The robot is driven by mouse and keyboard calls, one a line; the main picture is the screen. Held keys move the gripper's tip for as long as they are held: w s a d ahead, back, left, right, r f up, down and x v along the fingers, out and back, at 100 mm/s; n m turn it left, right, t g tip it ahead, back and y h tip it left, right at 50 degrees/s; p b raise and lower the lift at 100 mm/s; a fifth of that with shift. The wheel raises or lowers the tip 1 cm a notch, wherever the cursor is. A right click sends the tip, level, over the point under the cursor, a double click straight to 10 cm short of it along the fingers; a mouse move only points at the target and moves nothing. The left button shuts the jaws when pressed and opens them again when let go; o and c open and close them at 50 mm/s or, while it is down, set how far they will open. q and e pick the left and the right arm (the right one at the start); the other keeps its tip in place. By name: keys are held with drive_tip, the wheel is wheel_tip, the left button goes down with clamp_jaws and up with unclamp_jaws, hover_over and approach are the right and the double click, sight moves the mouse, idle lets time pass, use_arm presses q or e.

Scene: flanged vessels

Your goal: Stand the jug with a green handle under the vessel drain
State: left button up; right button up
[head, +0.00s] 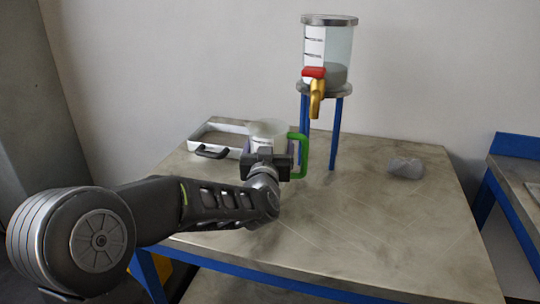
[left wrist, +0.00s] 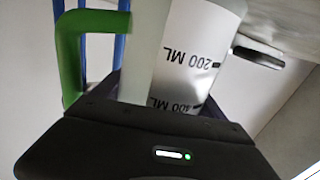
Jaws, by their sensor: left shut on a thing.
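The jug (head: 268,129) is pale and translucent, with a green handle (head: 304,156) on its right side in the head view. My left gripper (head: 268,165) is shut on the jug and hides its lower part, so I cannot tell whether its base touches the table. In the left wrist view the jug (left wrist: 200,50) shows volume marks, with the green handle (left wrist: 70,55) at the left. The vessel (head: 338,55) stands on a blue-legged stand behind and right of the jug. Its drain (head: 316,97) is a yellow spout with a red top. My right gripper is not in view.
A shallow tray (head: 222,132) with a dark handle lies left of the jug on the table. A grey crumpled lump (head: 405,168) lies at the right. The table's (head: 370,230) front and middle are clear. A blue-edged bench (head: 515,146) stands at the far right.

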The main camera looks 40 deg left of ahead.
use_arm(q)
drive_tip(key=shift+r, duration=0.15)
wheel_tip(320, 180, up, 4)
drive_tip(key=shift+f+p, duration=0.1)
drive_tip(key=shift+p, duration=0.45)
drive_tip(key=b, duration=0.5)
approach(270, 132)
drive_tip(key=s+f, duration=0.1)
drive_tip(key=s+d+f, duration=0.1)
drive_tip(key=f, duration=0.1)
drive_tip(key=shift+s, duration=0.2)
drive_tip(key=shift+w, duration=0.1)
